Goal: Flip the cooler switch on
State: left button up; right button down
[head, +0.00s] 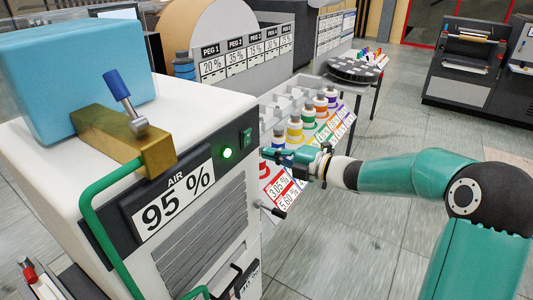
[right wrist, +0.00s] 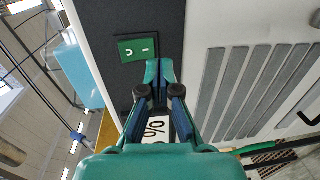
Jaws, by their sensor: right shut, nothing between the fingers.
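A small green rocker switch (head: 246,139) sits on the dark front strip of the white cabinet, near its right corner. It also shows in the right wrist view (right wrist: 137,49), with white O and I marks. A round green lamp (head: 227,153) glows beside it. My right gripper (head: 268,154) is shut and empty, just right of and slightly below the switch in the head view. In the right wrist view its fingertips (right wrist: 159,72) lie just below the switch picture, apart from it as far as I can tell. My left gripper is not in view.
The white cabinet (head: 215,111) carries an AIR 95 % sign (head: 175,200), a brass block (head: 125,138) with a blue-handled lever (head: 118,88), and a green pipe (head: 90,210). A black-tipped handle (head: 272,210) juts out below my gripper. Coloured bottles (head: 294,130) stand behind. Floor at right is open.

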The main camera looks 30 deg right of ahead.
jog(key=f+b+v, duration=0.1)
jog(key=f+v, duration=0.1)
jog(key=v, duration=0.7)
jog(key=shift+b, duration=0.3)
jog(key=shift+s+d+f, duration=0.1)
jog(key=w+a+f+m+g+h+p, duration=0.1)
jog(key=w+a+f+m+g+p, duration=0.1)
jog(key=a+f+m, duration=0.7)
jog(key=w+a+f+m+g+h+p, duration=0.1)
jog(key=w+a+f+m+g+h, duration=0.15)
jog(key=f+m, duration=0.75)
jog(key=s+a+f+m+g+p, duration=0.1)
jog(key=s+a+f+m+g, duration=0.2)
jog(key=s+a+f+g, duration=0.2)
jog(key=s+a+f+m+g+p, duration=0.1)
jog(key=s+a+f+g, duration=0.4)
jog(key=s+a+f, duration=0.6)
jog(key=s+f+m, duration=0.1)
jog(key=s+f, duration=0.2)
jog(key=s, duration=0.3)
jog(key=shift+s+f+m+y+p, duration=0.2)
jog(key=shift+s+m+y+p, duration=0.1)
jog(key=shift+s+m+y, duration=0.1)
